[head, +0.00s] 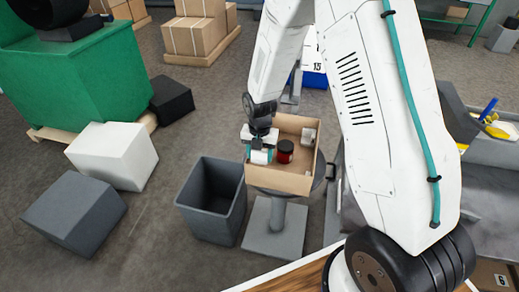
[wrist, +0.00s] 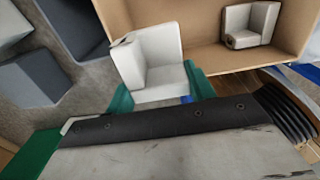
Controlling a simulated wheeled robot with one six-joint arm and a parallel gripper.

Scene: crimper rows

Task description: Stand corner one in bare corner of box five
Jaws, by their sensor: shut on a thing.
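My gripper (head: 260,143) is shut on a white L-shaped corner piece (wrist: 146,60), held upright between its teal fingers. In the head view this piece (head: 260,157) shows at the left side of an open cardboard box (head: 280,182), by the near-left corner. I cannot tell whether it touches the box floor. A second pale corner piece (head: 308,134) stands in the box's far-right corner and also shows in the wrist view (wrist: 249,25). A dark jar with a red band (head: 285,152) stands in the box near its middle. No number shows on this box.
The box rests on a round-topped grey pedestal (head: 270,235). A dark grey open bin (head: 211,205) stands close at its left. White (head: 110,155) and grey (head: 72,215) blocks lie on the floor farther left. A blue-and-white thing marked 15 (head: 314,70) is behind.

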